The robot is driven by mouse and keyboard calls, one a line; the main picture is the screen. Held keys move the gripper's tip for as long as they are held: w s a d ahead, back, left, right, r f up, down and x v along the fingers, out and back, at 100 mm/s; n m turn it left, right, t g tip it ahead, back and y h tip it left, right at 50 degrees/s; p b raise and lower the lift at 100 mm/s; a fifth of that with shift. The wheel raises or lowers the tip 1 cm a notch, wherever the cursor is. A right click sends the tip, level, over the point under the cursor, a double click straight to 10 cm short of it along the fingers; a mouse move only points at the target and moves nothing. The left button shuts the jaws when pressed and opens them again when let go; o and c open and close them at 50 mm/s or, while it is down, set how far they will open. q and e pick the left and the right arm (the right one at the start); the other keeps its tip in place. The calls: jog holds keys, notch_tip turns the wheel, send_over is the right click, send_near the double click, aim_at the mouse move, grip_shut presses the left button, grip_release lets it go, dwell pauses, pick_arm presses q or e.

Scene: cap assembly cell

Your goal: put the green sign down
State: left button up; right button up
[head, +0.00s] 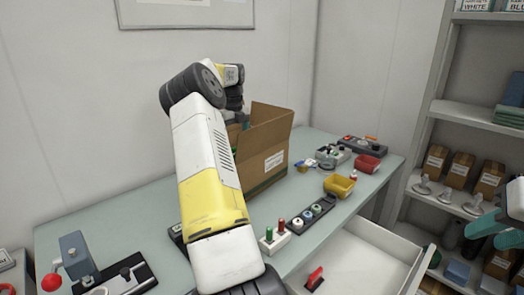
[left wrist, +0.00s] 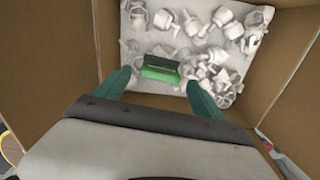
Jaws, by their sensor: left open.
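The green sign (left wrist: 160,68), a small green block-like piece, lies inside the cardboard box (left wrist: 65,60) among white parts in the left wrist view. My left gripper (left wrist: 158,90) is open, with its teal fingers apart on either side of the sign and not closed on it. Whether the fingers touch it I cannot tell. In the head view my left arm reaches into the box (head: 268,142), and its gripper is mostly hidden behind the arm and box wall. My right gripper (head: 488,232) is at the right edge, partly cut off, with its teal fingers apart and empty.
White fittings (left wrist: 228,50) lie in the box. On the table (head: 110,215) stand a yellow bin (head: 339,186), a red bin (head: 368,163), a dark strip with round parts (head: 308,214) and a lever press (head: 76,255). An open drawer (head: 350,262) juts out in front. Shelves (head: 440,195) stand right.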

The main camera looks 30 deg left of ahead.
pick_arm(q)
notch_tip(320, 180, up, 7)
jog(key=shift+r, duration=0.2)
jog(key=d+r+n+t+y, duration=0.1)
jog(key=d+r+n, duration=0.1)
jog(key=d+r, duration=0.35)
jog(key=d+r+n, duration=0.1)
jog(key=d+r, duration=0.2)
jog(key=d, duration=0.6)
jog(key=s+d+r+n+t, duration=0.25)
jog(key=s+d+n, duration=0.2)
jog(key=d, duration=0.75)
jog(key=s+d+f+n+t+h, duration=0.1)
jog(key=s+d+f+n, duration=0.1)
jog(key=s+d+n, duration=0.2)
jog(key=s+d+f+n+h, duration=0.1)
jog(key=s+d+f+n, duration=0.2)
jog(key=s, duration=0.8)
jog(key=s+d+f+n+t+h, duration=0.1)
jog(key=s+d+f+n, duration=0.2)
jog(key=s+d+n, duration=0.3)
jog(key=shift+s+d+f+t, duration=0.15)
jog(key=shift+s+d+t, duration=0.3)
jog(key=shift+s, duration=0.45)
